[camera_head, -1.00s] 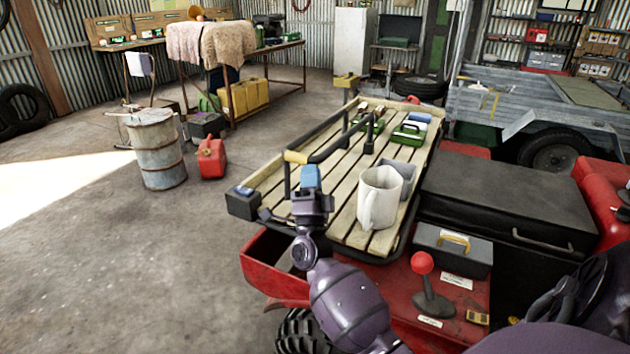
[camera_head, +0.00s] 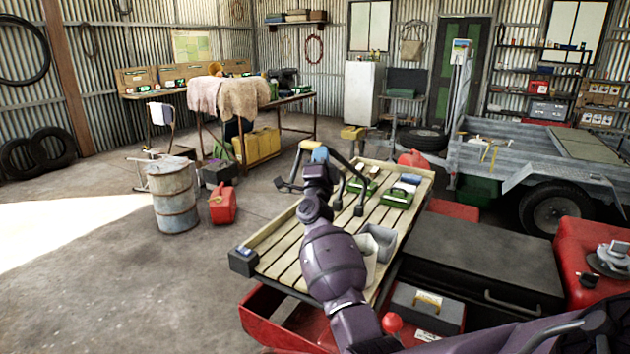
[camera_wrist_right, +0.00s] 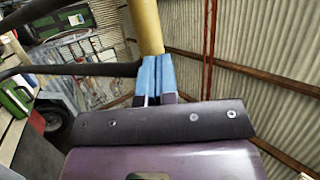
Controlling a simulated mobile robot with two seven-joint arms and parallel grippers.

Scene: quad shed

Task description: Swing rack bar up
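The rack bar (camera_head: 340,160) is a black bent bar with a yellow grip, mounted on the slatted wooden rack (camera_head: 290,232) of the red vehicle. It stands up from the rack, its top leaning towards the left. My right gripper (camera_head: 319,156) has blue fingertips at the bar's upper end. In the right wrist view the yellow grip (camera_wrist_right: 146,25) runs into the blue fingertips (camera_wrist_right: 155,78), which are close together on it. The contact is partly hidden by the gripper. My left gripper is not in view.
A black box (camera_head: 480,262) is to the right. Open floor lies left, with a drum (camera_head: 173,195) and red can (camera_head: 222,204).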

